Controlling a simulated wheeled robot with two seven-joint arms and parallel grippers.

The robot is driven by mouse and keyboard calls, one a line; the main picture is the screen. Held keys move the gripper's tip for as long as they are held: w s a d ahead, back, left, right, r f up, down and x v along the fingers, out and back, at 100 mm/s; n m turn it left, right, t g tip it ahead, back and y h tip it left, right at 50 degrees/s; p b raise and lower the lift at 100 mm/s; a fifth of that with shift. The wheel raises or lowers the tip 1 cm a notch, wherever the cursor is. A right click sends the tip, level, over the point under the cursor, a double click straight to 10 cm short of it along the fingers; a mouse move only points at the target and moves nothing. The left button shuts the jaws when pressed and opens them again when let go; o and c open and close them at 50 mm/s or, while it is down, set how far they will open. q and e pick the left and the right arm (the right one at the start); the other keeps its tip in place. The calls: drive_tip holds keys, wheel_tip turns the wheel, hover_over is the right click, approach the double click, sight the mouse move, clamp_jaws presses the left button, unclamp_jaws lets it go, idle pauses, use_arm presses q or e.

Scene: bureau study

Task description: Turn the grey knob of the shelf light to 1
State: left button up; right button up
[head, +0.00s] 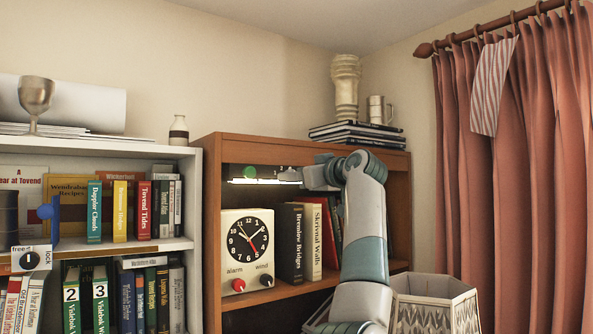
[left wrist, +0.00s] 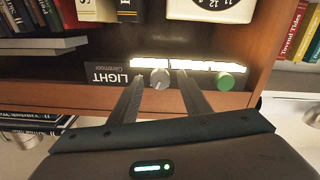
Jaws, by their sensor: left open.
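The shelf light's lit white strip (head: 250,181) runs under the top board of the brown bookcase. In the left wrist view, the picture is upside down and the panel reads LIGHT (left wrist: 110,78). The grey knob (left wrist: 159,77) and a green knob (left wrist: 225,81) sit along the lit strip; the green one also shows in the head view (head: 249,172). My left gripper (left wrist: 160,76) is open, with one fingertip on each side of the grey knob and visible gaps between. The knob's setting is too small to read. My right gripper is not in view.
Below the light stand a cream clock (head: 233,221) with red and black knobs and a row of books (head: 290,243). Dark books (head: 357,134), a pale vase and a mug stand on top. A white bookcase (head: 194,215) adjoins at left; curtains (head: 510,190) hang at right.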

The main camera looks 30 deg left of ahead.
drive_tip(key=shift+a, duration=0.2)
use_arm(q)
drive_tip(key=shift+c, duration=0.9)
drive_tip(key=c, duration=0.9)
drive_tip(key=shift+o, duration=0.2)
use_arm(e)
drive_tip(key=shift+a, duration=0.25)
